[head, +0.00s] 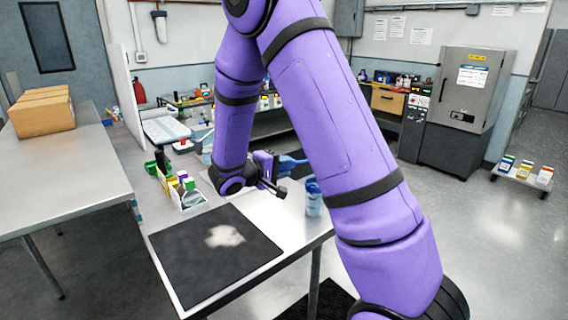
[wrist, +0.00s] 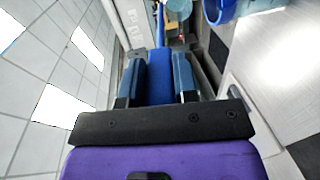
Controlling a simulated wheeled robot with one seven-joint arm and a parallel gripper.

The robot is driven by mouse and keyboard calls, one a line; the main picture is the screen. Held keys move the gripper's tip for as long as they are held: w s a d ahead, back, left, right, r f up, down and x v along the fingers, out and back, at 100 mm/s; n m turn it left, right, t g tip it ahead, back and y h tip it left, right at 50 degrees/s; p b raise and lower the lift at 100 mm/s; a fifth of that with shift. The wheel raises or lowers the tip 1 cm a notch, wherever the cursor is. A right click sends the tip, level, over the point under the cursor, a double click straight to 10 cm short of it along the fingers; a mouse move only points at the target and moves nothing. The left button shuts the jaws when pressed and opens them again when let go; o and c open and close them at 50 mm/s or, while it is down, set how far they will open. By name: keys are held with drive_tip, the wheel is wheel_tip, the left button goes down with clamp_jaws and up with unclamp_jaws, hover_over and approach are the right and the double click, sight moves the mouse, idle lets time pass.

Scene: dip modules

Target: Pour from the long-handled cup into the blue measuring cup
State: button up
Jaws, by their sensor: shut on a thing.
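My gripper (head: 268,176) is shut on the blue handle of the long-handled cup (head: 292,162), above the metal table. In the wrist view, the handle (wrist: 160,85) lies between the two fingers of my gripper (wrist: 157,60). The cup's bowl is not clear in either view, so I cannot tell its tilt or contents. The blue measuring cup (head: 313,198) stands upright near the table's right edge, right of and below my gripper. A blue rim, likely its own (wrist: 218,9), is cut off at the top of the wrist view. Its inside is not visible.
A dark mat (head: 180,268) with a pale patch (head: 225,236) lies on the near part of the table. A holder with bottles (head: 187,193) stands left of my gripper. A box (head: 42,112) sits on the left table. My arm hides part of the table.

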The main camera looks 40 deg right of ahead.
drive_tip(key=shift+a+f+h, duration=0.25)
drive_tip(key=shift+f+h, duration=0.25)
drive_tip(key=shift+f, duration=0.15)
drive_tip(key=shift+a+f+h, duration=0.3)
drive_tip(key=shift+f+h, duration=0.2)
drive_tip(key=shift+f, duration=0.2)
drive_tip(key=shift+a+f+h, duration=0.25)
drive_tip(key=shift+f+h, duration=0.25)
drive_tip(key=shift+f, duration=0.15)
idle(1.1)
